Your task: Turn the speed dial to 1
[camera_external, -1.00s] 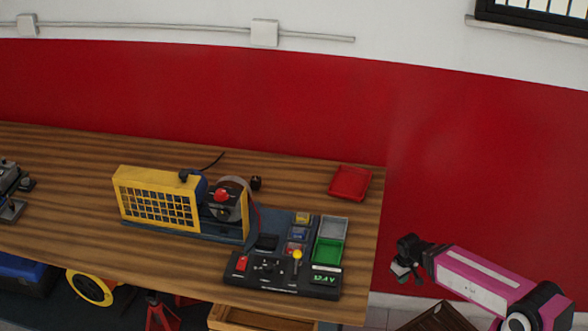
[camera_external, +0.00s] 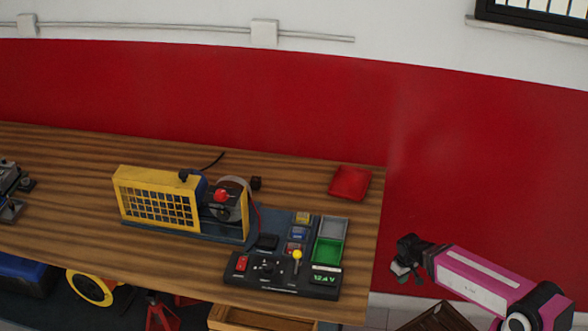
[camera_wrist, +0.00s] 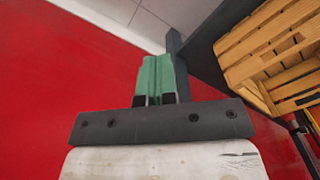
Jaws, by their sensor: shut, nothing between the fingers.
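The engine trainer stands on the wooden bench, with a yellow guard (camera_external: 158,198) and a black control panel (camera_external: 282,277) at its front right. The panel carries a red switch (camera_external: 241,263), a small dark dial-like control (camera_external: 266,267), a yellow-topped lever (camera_external: 297,255) and a green display (camera_external: 324,279). Dial markings are too small to read. My gripper (camera_external: 402,270) is off the bench's right end, well apart from the panel. In the wrist view my gripper (camera_wrist: 160,82) has its fingers together and holds nothing; the panel does not show there.
The wooden bench (camera_external: 75,165) has bare room behind the trainer. A red tray (camera_external: 350,183) lies at the back right. Green and grey bins (camera_external: 329,249) stand beside the panel. A wooden crate (camera_external: 262,319) is below the bench; wooden slats (camera_wrist: 275,50) show in the wrist view.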

